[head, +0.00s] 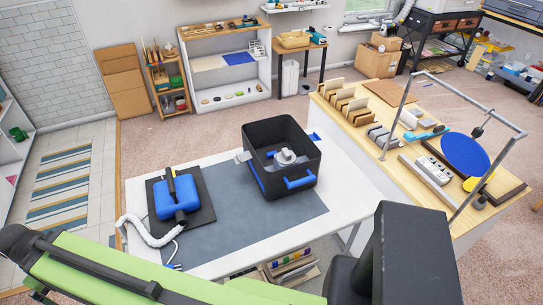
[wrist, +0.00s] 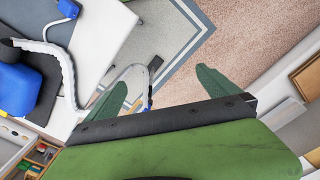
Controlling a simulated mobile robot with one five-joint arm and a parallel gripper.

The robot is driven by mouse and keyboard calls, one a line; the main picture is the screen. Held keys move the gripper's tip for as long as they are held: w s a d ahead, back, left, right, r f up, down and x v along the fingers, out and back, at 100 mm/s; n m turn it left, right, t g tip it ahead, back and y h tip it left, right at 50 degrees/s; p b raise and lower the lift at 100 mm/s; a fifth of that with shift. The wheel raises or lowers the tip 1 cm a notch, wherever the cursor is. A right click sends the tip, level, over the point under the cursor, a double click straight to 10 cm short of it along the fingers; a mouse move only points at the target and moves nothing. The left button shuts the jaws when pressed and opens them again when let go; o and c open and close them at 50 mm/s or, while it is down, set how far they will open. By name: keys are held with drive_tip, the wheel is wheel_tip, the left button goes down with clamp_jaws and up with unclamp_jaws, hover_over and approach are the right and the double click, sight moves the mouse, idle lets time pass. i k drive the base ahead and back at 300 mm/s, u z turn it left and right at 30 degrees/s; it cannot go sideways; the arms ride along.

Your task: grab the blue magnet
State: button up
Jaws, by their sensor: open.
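A blue block with a black bar handle, which looks like the blue magnet (head: 168,201), lies on a dark flat sheet (head: 206,214) on the left of the white table. A white ribbed hose (head: 138,231) curls from beside it over the table's edge. In the wrist view the blue block (wrist: 18,90) shows at the left edge, partly cut off. My gripper (wrist: 160,82) is open, its two green fingers apart with nothing held between them. It is to the right of the block in that view. I cannot make out my gripper's fingers in the head view.
A black bin (head: 292,158) with blue handles and loose items inside stands on the grey mat (head: 245,225). A wooden bench (head: 400,170) at the right holds card racks, a power strip and a metal frame. The mat's front part is bare. A small blue item (wrist: 68,8) shows top left.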

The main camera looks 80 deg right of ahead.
sight(270, 155)
drive_tip(key=z, duration=0.7)
drive_tip(key=k, duration=0.85)
drive_tip(key=z, duration=0.4)
drive_tip(key=i, duration=1)
